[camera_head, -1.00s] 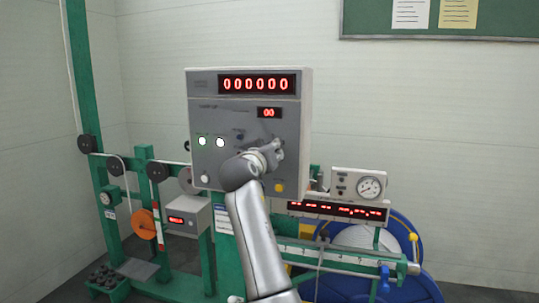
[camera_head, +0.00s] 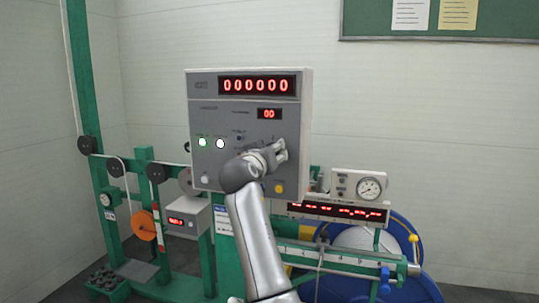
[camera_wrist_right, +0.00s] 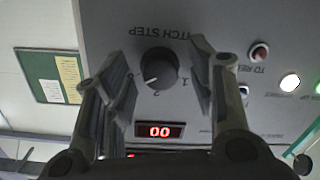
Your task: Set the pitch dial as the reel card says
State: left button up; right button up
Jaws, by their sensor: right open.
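The pitch dial (camera_wrist_right: 157,68) is a dark round knob under the words PITCH STEP, which read upside down in the right wrist view. Numbers sit along its lower side; its pale mark points down and left, but I cannot tell exactly at which number. My right gripper (camera_wrist_right: 162,85) is open, with one finger on each side of the knob; contact is not clear. In the head view my right gripper (camera_head: 277,150) is at the grey control panel (camera_head: 230,110) and hides the dial. No reel card is readable. My left gripper is not in view.
The panel has a red 000000 display (camera_head: 256,85), a small 00 display (camera_head: 269,113), lit white buttons (camera_head: 220,143) and a yellow button (camera_head: 279,188). A blue reel (camera_head: 403,240) stands lower right. A green board (camera_head: 500,22) holds papers.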

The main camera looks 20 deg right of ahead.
aim_at(273, 115)
notch_tip(273, 115, up, 10)
jog(key=shift+f, duration=0.1)
dwell(0.4)
